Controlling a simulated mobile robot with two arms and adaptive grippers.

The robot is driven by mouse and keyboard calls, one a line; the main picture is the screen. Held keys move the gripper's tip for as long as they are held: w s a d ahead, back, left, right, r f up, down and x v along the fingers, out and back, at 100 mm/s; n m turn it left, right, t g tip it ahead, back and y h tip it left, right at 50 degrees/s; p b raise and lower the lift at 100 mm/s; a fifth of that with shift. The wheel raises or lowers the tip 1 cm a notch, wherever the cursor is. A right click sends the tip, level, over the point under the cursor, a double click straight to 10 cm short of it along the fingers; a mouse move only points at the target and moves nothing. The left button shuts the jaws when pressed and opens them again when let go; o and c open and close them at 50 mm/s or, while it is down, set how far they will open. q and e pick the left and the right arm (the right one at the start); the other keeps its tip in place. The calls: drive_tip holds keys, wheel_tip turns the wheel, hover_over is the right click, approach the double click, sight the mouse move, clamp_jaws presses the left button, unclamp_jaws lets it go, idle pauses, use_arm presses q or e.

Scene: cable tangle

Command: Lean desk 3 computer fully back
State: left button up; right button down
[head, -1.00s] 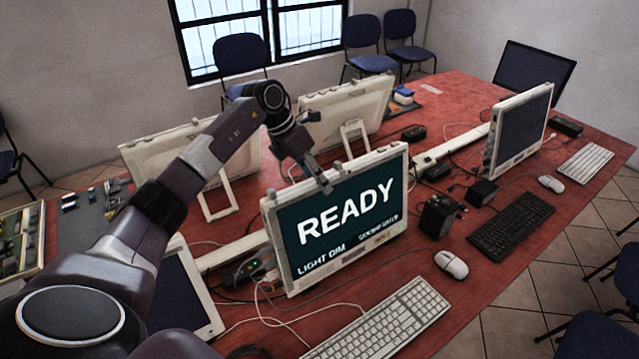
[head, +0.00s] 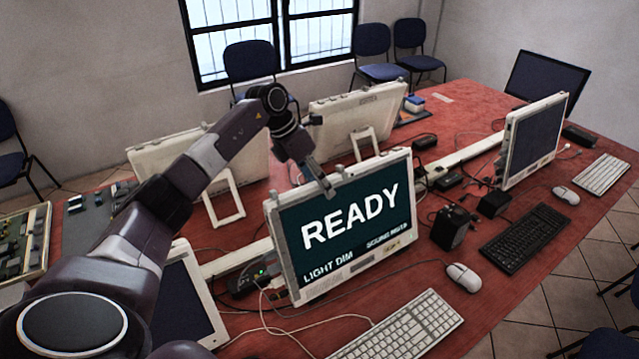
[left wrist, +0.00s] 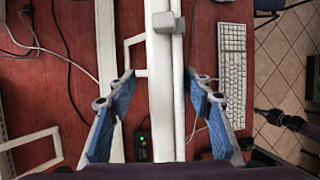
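The computer with the lit READY screen (head: 345,225) stands on the red table, leaning slightly back; no desk number is readable. My left gripper (head: 328,190) is at its top edge. In the left wrist view, the fingers of my left gripper (left wrist: 162,108) are spread wide, one on each side of the computer's pale top edge (left wrist: 160,80), with gaps on both sides. A grey block (left wrist: 167,22) sits on that edge. A dark part at the right of that view may be my right gripper (left wrist: 272,116); its fingers are unclear.
A white keyboard (head: 405,328) and mouse (head: 463,277) lie in front of the screen. A black adapter (head: 450,228) stands right of it. Another computer (head: 185,300) is close at left, with loose cables (head: 270,318) between. More computers stand behind and right.

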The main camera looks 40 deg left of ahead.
use_arm(q)
drive_tip(key=shift+d, duration=0.1)
drive_tip(key=shift+r, duration=0.15)
drive_tip(key=shift+a+r, duration=0.2)
drive_tip(key=shift+r, duration=0.1)
drive_tip(key=v, duration=1.1)
drive_tip(key=shift+s, duration=0.2)
